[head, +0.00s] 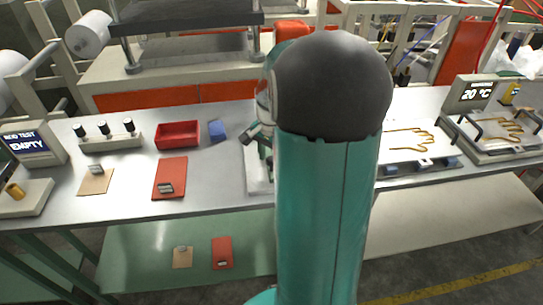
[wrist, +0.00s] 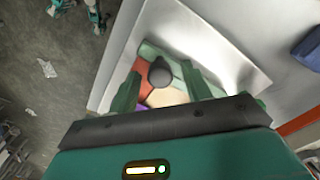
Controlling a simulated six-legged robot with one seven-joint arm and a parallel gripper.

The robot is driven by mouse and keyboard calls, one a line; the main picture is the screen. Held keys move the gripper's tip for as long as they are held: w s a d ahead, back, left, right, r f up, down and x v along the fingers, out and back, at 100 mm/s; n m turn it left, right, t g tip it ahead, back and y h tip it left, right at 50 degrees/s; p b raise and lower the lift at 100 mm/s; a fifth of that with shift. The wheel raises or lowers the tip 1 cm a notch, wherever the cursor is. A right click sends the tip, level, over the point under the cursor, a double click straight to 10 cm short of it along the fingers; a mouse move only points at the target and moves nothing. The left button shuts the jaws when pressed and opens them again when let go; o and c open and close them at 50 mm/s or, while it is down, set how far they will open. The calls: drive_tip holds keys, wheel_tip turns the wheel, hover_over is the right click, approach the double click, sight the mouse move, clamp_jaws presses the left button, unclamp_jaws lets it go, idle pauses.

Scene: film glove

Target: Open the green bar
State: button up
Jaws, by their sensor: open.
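In the wrist view, my gripper (wrist: 160,71) is open, its two green fingers spread apart. A dark round knob (wrist: 160,75) shows between the fingertips. A green bar (wrist: 153,52) shows just beyond the knob, over a pale metal plate (wrist: 220,35). I cannot tell whether the fingers touch the bar or the knob. Red, tan and purple patches show under the bar, partly hidden by the fingers. In the head view, my own arm covers most of this station; only the left part of its pale plate (head: 257,180) shows.
The bench also holds a red tray (head: 178,134), a blue block (head: 217,131), a red card (head: 169,178) and a display reading "EMPTY" (head: 33,143). On the right are a glove-shaped outline (head: 409,139) and a "20 °C" display (head: 477,93).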

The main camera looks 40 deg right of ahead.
drive_tip(key=shift+c, duration=0.2)
clamp_jaws()
drive_tip(key=shift+w+a, duration=0.6)
drive_tip(key=shift+a, duration=0.25)
drive_tip(key=shift+w+a, duration=0.55)
drive_tip(key=shift+a, duration=0.25)
drive_tip(key=shift+o, duration=0.2)
unclamp_jaws()
wheel_tip(320, 180, up, 14)
